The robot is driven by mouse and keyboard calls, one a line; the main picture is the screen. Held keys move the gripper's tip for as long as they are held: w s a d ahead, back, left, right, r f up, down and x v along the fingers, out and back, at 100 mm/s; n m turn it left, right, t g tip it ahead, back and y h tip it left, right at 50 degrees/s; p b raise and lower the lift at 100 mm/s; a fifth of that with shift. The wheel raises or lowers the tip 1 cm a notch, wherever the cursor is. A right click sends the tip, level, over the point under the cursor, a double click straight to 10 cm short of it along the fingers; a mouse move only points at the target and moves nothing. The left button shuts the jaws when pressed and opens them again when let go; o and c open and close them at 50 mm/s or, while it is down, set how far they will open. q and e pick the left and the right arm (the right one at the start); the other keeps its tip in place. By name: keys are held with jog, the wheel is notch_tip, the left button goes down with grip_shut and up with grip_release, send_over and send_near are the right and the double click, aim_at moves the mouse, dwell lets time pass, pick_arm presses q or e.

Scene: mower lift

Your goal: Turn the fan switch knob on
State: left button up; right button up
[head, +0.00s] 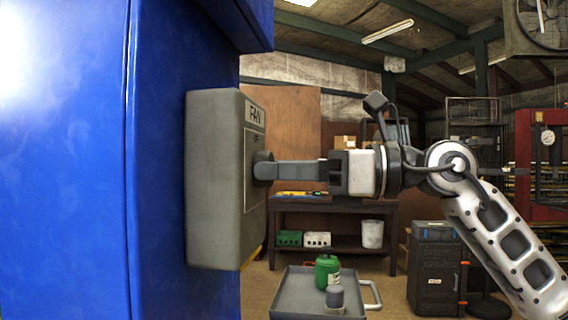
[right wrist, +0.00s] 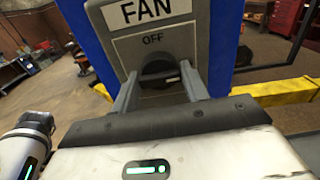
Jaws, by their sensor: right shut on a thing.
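The fan switch box (head: 217,180) is a grey box labelled FAN, mounted on the side of a blue cabinet (head: 165,130). Its dark round knob (head: 263,158) sticks out from the front face. In the right wrist view the knob (right wrist: 158,72) sits under the word OFF, between my two fingers. My right gripper (head: 266,170) reaches in from the right and is shut on the knob. It also shows in the right wrist view (right wrist: 157,78). The fingers hide part of the knob, and I cannot tell its exact setting. My left gripper is not in view.
A grey cart (head: 290,293) with a green bottle (head: 327,268) stands below my right arm. A dark workbench (head: 340,207) and a black case (head: 434,270) stand behind. A yellow bar (right wrist: 285,92) shows beside the box in the right wrist view.

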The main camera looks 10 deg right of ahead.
jog(key=shift+m, duration=0.3)
jog(key=o, duration=0.9)
jog(key=shift+d, duration=0.15)
pick_arm(q)
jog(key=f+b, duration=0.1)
jog(key=b, duration=0.2)
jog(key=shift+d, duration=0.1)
pick_arm(e)
jog(key=v, duration=1.5)
jog(key=shift+s+d, duration=0.2)
jog(key=shift+d, duration=0.15)
